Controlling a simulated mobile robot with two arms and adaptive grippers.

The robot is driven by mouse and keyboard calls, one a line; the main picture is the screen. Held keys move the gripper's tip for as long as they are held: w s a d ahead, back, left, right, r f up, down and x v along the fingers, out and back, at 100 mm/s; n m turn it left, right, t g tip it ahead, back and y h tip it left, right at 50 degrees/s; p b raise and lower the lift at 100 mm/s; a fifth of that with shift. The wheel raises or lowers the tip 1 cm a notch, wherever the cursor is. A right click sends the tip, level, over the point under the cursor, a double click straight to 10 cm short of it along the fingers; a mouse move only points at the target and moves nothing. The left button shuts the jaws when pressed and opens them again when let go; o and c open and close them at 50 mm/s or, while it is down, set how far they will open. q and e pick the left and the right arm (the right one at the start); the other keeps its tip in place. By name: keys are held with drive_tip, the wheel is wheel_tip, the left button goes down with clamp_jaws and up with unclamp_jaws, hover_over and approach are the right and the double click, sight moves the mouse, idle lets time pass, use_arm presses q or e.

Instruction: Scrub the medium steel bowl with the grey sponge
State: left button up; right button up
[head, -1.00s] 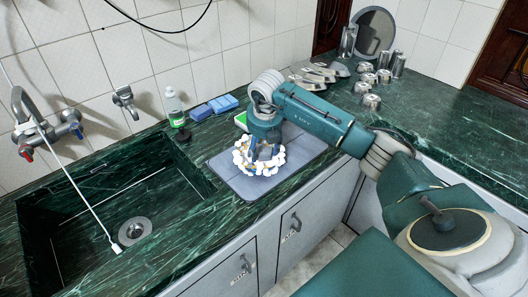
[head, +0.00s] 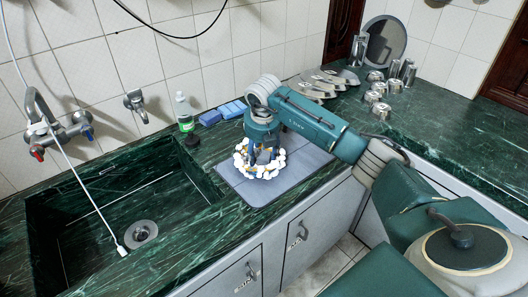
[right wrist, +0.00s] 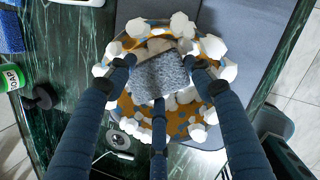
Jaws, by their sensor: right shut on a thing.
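The steel bowl (head: 262,170) stands on the grey mat right of the sink, ringed with white foam. In the right wrist view the bowl (right wrist: 185,128) shows orange-brown grime patches under clumps of foam. The grey sponge (right wrist: 157,76) is between the fingers of my right gripper (right wrist: 155,85), over the bowl. My right gripper (head: 262,150) points down at the bowl and is shut on the sponge. The sponge's underside and its contact with the bowl are hidden. My left gripper is not in view.
A grey mat (head: 305,160) lies under the bowl. The sink (head: 85,215) is at left, with a soap bottle (head: 184,112) and blue sponges (head: 222,112) behind. Steel cups (head: 376,92), flatter steelware (head: 322,85) and a round tray (head: 385,42) stand at the back right.

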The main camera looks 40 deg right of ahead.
sight(262, 165)
drive_tip(key=shift+w+a, duration=0.35)
drive_tip(key=shift+a, duration=0.55)
drive_tip(key=shift+s+a, duration=0.1)
drive_tip(key=shift+a, duration=0.05)
drive_tip(key=shift+s+a+p, duration=0.25)
drive_tip(key=shift+s+a, duration=0.05)
drive_tip(key=shift+a, duration=0.25)
drive_tip(key=shift+s+a+p, duration=0.2)
drive_tip(key=shift+s+a, duration=0.1)
drive_tip(key=shift+a, duration=0.2)
drive_tip(key=shift+s+d+f, duration=0.1)
drive_tip(key=shift+s+d, duration=1.05)
drive_tip(key=shift+d, duration=0.25)
wheel_tip(262, 165, up, 12)
drive_tip(key=p, duration=0.7)
drive_tip(key=shift+f, duration=0.25)
